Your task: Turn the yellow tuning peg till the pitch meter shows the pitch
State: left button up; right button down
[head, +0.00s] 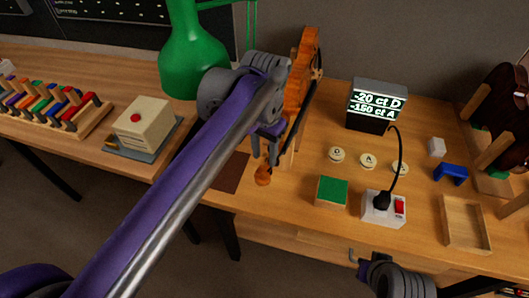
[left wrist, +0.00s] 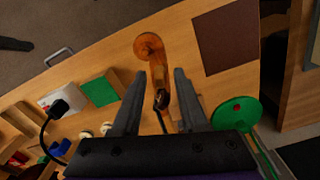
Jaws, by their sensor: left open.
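The violin (head: 298,88) stands tilted on the bench, its scroll (head: 263,175) toward the front edge. My left gripper (head: 265,157) is open at the violin's head, its fingers pointing down. In the left wrist view, the scroll (left wrist: 149,46) lies beyond the fingertips, and a dark peg end (left wrist: 162,99) shows between the open fingers. I cannot make out a yellow peg; the gripper and arm hide much of the pegbox. The pitch meter (head: 376,105) reads -20 ct D and -150 ct A. My right gripper (head: 360,264) is small at the bottom edge; its jaws are unclear.
Round buttons (head: 368,160), a green-topped block (head: 332,192), a white switch box (head: 384,209) with a black cable and a wooden tray (head: 464,222) lie right of the violin. A brown mat (head: 230,172) lies beside the scroll.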

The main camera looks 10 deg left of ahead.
pick_arm(q)
grip_shut()
dwell(0.3)
jog(key=shift+n, duration=0.6)
grip_release()
